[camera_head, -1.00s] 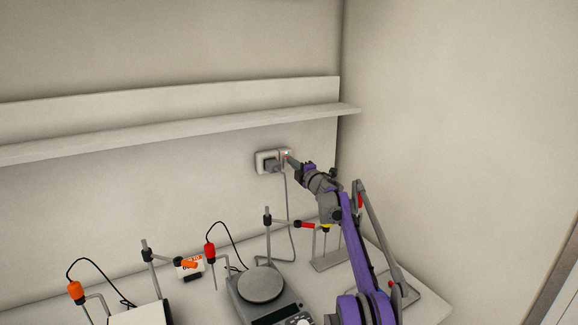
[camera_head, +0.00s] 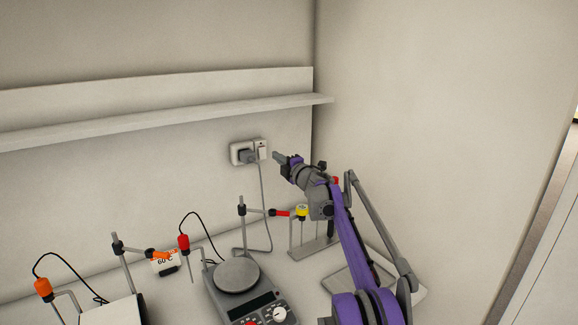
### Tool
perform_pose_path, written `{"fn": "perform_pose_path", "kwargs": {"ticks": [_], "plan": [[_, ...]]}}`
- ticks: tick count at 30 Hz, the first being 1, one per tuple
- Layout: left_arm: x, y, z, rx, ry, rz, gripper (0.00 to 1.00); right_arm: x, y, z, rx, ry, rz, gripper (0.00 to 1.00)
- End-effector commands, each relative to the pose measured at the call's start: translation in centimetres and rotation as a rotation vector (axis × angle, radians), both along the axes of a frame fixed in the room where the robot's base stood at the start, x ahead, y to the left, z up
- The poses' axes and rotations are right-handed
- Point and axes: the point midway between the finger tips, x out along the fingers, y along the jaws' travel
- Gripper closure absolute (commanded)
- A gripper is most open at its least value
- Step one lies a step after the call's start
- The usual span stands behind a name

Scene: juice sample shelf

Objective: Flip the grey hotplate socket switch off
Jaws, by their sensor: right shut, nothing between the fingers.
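The wall socket (camera_head: 236,156) is on the back wall below the shelf. A grey plug (camera_head: 247,157) sits in it, with a grey cord hanging down towards the grey hotplate (camera_head: 237,275). The socket's small switch (camera_head: 262,149) is at its right side; its position is too small to tell. My right gripper (camera_head: 277,156) is shut and empty, just right of the switch, with a small gap visible between fingertips and socket. My left gripper is not in view.
A shelf (camera_head: 160,115) runs along the wall above the socket. On the bench stand clamp stands, a red-topped probe (camera_head: 184,243), an orange-topped probe (camera_head: 43,288), a label reading 60°C (camera_head: 165,262) and a white-topped device (camera_head: 112,312). A side wall rises at right.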

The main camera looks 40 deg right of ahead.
Motion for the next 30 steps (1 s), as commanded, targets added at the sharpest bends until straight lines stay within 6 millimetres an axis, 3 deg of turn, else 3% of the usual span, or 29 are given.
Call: {"fn": "perform_pose_path", "kwargs": {"ticks": [6, 12, 30], "plan": [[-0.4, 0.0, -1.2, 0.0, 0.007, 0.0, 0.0, -3.6, 0.4, 0.4, 0.0, 0.001, -0.002, 1.0], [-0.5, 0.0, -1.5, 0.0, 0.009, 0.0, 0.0, -5.2, 0.6, 0.7, 0.0, 0.0, -0.002, 1.0], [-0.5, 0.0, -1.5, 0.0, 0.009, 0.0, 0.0, -5.3, 0.7, 0.8, 0.0, 0.0, -0.001, 1.0]]}}
